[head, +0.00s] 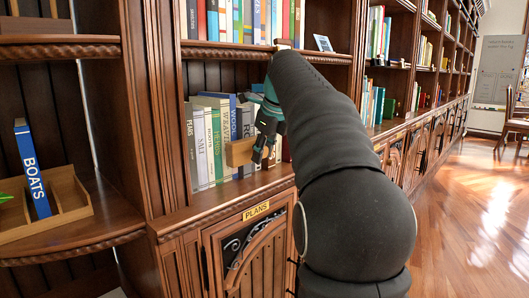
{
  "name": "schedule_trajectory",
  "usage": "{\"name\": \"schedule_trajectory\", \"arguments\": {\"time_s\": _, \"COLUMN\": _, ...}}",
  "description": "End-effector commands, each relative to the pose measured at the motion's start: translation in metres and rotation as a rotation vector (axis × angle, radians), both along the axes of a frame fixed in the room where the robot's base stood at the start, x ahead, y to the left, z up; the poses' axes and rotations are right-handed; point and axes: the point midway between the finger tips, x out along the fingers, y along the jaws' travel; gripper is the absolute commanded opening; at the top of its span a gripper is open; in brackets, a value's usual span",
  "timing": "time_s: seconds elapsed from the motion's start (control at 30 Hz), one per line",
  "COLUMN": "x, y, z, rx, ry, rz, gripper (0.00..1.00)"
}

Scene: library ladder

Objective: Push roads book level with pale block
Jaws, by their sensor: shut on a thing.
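Just behind and above the block stands a grey book whose spine shows "RO" (246,122), seemingly the roads book. The block and my gripper hide its lower spine and the rest of its title. I cannot tell whether the block touches it, or how far it stands out.
Left of it stand upright books, including a blue one (233,112), WEAVER, HERBS (216,145), SALT and PEARS (191,150). A PLANS cupboard (250,240) lies below. A BOATS book (32,170) leans in a wooden holder at left.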

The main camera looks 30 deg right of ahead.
Motion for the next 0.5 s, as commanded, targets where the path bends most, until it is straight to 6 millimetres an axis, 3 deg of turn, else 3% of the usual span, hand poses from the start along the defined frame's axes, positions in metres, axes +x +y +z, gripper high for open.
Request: {"name": "schedule_trajectory", "arguments": {"time_s": 0.5, "x": 0.0084, "y": 0.0031, "z": 0.0007, "rx": 0.0, "ry": -0.001, "rz": 0.0, "gripper": 0.0}}
